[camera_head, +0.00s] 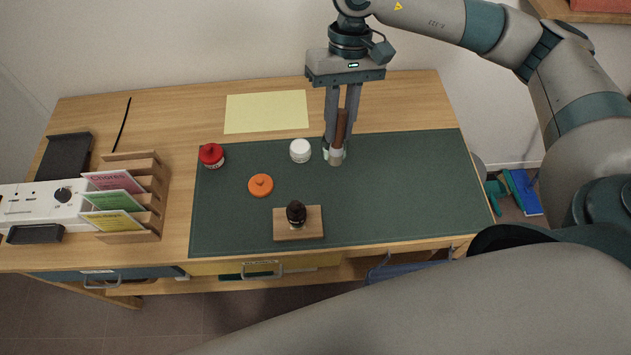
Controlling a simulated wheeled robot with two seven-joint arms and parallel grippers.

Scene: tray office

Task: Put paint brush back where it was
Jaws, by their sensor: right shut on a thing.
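My right gripper (337,148) points down over the back part of the green desk mat (410,190). It is shut on the paint brush (340,130), which has a brown handle and a pale lower end. The brush is upright, slightly tilted, between the fingers. Its lower end is at or just above the mat; I cannot tell if it touches. My left gripper is out of view.
A white jar (300,151) stands just left of the brush. A red-topped jar (211,155), an orange lid (260,185) and a dark-knobbed thing on a wooden block (298,231) are on the mat. A yellow sheet (266,111) lies behind. The mat's right side is clear.

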